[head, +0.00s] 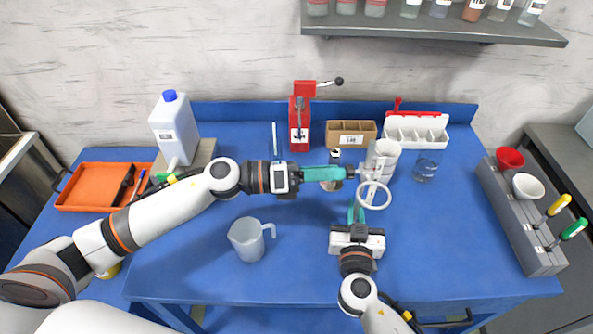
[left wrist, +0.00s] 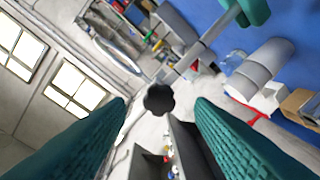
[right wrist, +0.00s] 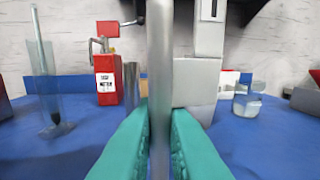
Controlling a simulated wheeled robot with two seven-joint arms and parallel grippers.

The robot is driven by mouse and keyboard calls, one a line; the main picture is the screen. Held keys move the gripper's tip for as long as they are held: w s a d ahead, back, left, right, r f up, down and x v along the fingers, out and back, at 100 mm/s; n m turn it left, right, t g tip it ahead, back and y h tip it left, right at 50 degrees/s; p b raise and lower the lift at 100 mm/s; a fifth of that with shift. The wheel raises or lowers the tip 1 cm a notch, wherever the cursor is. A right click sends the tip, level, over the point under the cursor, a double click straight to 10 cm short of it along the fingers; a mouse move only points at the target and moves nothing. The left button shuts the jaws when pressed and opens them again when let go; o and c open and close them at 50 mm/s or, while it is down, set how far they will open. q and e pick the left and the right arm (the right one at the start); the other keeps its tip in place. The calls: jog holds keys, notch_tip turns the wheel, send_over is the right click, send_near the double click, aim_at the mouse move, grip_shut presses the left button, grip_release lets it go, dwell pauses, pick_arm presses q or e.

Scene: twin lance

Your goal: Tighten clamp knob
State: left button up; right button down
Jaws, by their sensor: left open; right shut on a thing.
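A clamp stand with a pale ring (head: 374,195) stands in the middle of the blue table. Its thin metal rod (right wrist: 160,90) runs upright between my right gripper's teal fingers, which are shut on it. In the head view my right gripper (head: 356,212) comes from the front. The black clamp knob (left wrist: 159,99) shows between the fingers of my left gripper (left wrist: 160,108), seen nearly end-on. Those fingers are open, one on each side, with gaps to the knob. In the head view my left gripper (head: 345,173) reaches in from the left; contact with the knob cannot be told.
A jug (head: 248,240) stands in front of my left arm. A red press (head: 300,115), a brown box (head: 351,134), white cylinders (head: 381,158) and a glass beaker (head: 426,166) stand behind or beside the clamp. A grey tool rack (head: 520,225) is at right. The front right table is clear.

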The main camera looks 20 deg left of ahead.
pick_arm(q)
jog(key=v, duration=1)
jog(key=shift+d, duration=0.1)
pick_arm(e)
jog(key=c, duration=1.4)
grip_release()
